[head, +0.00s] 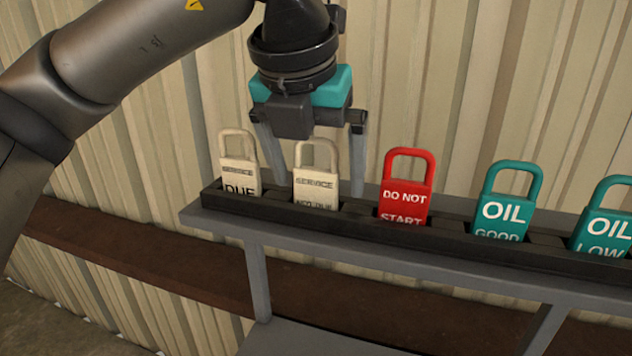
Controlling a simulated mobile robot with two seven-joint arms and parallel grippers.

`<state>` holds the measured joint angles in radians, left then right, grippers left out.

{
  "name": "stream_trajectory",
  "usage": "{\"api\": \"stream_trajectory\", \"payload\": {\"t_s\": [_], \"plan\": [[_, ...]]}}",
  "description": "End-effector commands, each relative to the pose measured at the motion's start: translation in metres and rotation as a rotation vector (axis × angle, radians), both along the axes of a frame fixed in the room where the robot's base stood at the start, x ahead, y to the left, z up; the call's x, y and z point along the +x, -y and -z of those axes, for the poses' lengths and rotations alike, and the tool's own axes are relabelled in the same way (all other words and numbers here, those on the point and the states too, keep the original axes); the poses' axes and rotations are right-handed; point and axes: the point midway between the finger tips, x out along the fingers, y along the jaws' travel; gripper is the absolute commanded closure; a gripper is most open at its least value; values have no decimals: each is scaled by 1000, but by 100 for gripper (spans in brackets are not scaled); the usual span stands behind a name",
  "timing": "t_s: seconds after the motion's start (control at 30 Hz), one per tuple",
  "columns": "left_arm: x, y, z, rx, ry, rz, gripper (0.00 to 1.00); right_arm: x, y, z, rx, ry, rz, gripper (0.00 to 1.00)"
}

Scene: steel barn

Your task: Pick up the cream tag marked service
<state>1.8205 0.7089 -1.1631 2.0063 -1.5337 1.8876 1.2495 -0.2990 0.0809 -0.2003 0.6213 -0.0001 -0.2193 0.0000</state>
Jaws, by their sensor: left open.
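Two cream tags marked SERVICE stand upright in a dark slotted rack (480,248). The left cream tag (240,170) reads SERVICE DUE. The other cream tag (315,182) reads SERVICE, with a lower line partly hidden by the rack's front lip, seemingly NOT DUE. My left gripper (318,182) points down over this second tag and is open. One finger shows on each side of its loop, apart from it in the picture. The fingertips seem to pass behind the tags or rack, so their exact depth is unclear. My right gripper is not in view.
A red DO NOT START tag (405,190), a teal OIL GOOD tag (507,205) and a teal OIL LOW tag (605,222) stand to the right. The rack sits on a grey shelf (400,272) before a corrugated wall (420,90).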

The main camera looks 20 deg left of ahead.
Motion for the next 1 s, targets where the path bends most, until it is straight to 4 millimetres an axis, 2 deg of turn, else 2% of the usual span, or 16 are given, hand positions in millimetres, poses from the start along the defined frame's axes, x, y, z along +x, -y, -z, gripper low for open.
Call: {"api": "stream_trajectory", "payload": {"t_s": [0.1,0.87,1.0], "plan": [[0,0,0,0,0,0,1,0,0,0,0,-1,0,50],[0,0,-1,0,-1,-1,87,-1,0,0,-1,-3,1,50],[0,0,-1,0,0,-1,89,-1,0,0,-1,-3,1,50]]}}
